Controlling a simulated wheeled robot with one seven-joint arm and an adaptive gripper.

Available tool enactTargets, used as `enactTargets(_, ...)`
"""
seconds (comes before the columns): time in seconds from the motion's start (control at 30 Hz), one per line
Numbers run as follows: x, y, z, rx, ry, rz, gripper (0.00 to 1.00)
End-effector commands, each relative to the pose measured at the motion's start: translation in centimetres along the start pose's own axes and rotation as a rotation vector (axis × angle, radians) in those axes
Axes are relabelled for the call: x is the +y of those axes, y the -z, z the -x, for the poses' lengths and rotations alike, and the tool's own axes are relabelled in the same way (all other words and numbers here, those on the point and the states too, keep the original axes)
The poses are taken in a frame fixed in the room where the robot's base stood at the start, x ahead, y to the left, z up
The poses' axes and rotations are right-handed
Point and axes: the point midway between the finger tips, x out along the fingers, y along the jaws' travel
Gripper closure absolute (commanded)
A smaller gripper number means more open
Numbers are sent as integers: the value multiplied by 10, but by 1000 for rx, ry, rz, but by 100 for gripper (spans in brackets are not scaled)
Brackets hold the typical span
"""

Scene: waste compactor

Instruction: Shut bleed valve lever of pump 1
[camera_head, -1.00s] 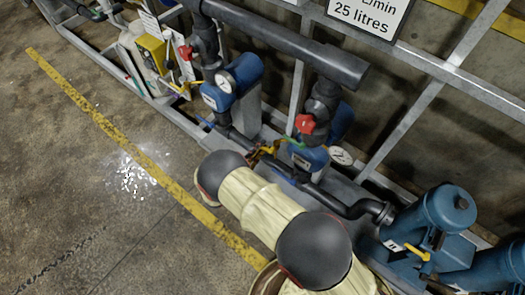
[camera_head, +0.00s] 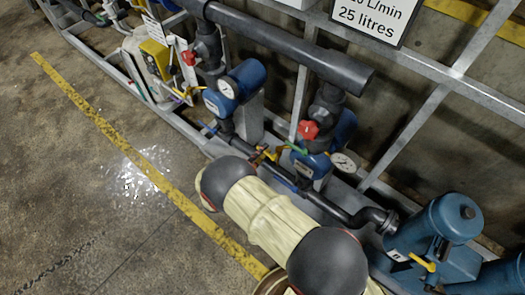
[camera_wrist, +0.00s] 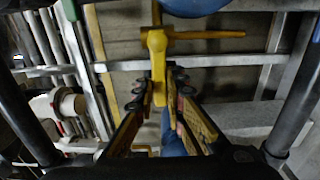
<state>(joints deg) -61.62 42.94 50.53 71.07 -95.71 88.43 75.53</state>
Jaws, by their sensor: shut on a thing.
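A yellow lever (camera_wrist: 157,65) hangs down in the wrist view, with a yellow crossbar at its upper end. My gripper (camera_wrist: 158,88) is closed around it, one finger on each side, and the lower part of the lever lies between the fingers. I cannot read a pump number.
A second blue pump (camera_head: 240,84) stands to the left. A red valve handle (camera_head: 309,130) sits above the nearer pump. Dark pipes and a grey metal frame (camera_head: 425,110) surround the work area. A blue cylinder (camera_head: 445,222) stands at the right. The floor at left is clear.

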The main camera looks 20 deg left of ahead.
Motion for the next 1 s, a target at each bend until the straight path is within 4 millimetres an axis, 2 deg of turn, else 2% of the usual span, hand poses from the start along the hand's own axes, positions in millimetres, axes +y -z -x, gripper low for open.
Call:
enactTargets(0.17,-1,-1,0,-1,2,0,100)
enactTargets(0.2,-1,-1,0,-1,2,0,87)
enactTargets(0.5,0,0,0,-1,1,1,70)
enactTargets(0.83,0,0,2,0,0,1,69)
enactTargets(1.0,0,1,19,2,0,1,69)
